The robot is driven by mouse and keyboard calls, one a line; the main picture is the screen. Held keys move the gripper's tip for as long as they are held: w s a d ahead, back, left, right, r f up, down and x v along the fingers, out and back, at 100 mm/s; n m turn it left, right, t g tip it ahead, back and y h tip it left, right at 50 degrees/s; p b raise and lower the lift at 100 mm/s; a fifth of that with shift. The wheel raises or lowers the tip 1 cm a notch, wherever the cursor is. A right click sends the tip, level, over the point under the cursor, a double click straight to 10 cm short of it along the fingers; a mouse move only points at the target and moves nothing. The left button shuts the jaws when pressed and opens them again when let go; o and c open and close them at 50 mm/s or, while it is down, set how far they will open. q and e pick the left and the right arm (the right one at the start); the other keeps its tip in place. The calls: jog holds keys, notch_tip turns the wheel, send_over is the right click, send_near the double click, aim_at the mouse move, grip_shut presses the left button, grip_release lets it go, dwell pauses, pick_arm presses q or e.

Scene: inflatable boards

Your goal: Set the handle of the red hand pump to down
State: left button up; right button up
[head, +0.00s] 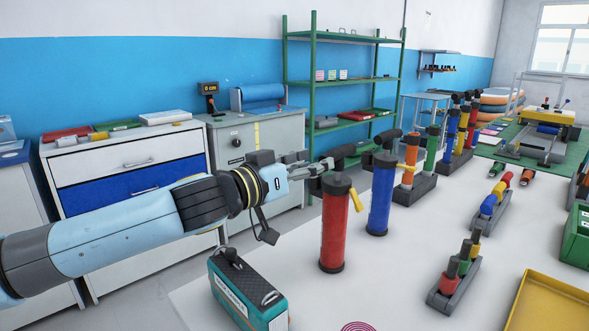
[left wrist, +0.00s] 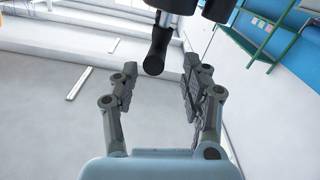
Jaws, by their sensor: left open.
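The red hand pump (head: 335,230) stands upright on the pale table, with a black cap and a yellow nozzle on its right. Its black handle grip (head: 343,151) shows a short way above the cap, partly behind my left gripper. My left gripper (head: 318,169) is at the height of the pump's top, just left of it and close to the handle. In the left wrist view the fingers (left wrist: 160,82) are apart and empty. A black grip end (left wrist: 155,56) lies just beyond the fingertips, near their middle. I cannot tell whether any finger touches it. My right gripper is not in view.
A blue pump (head: 381,195) stands close to the right of the red one. A teal case (head: 246,290) stands in front, below my left arm. Racks of coloured cylinders (head: 412,185) are farther right, and a yellow tray (head: 550,305) is at the right front.

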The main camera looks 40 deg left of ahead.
pick_arm(q)
jog(key=shift+s+a+r, duration=0.1)
jog(key=shift+s, duration=1.95)
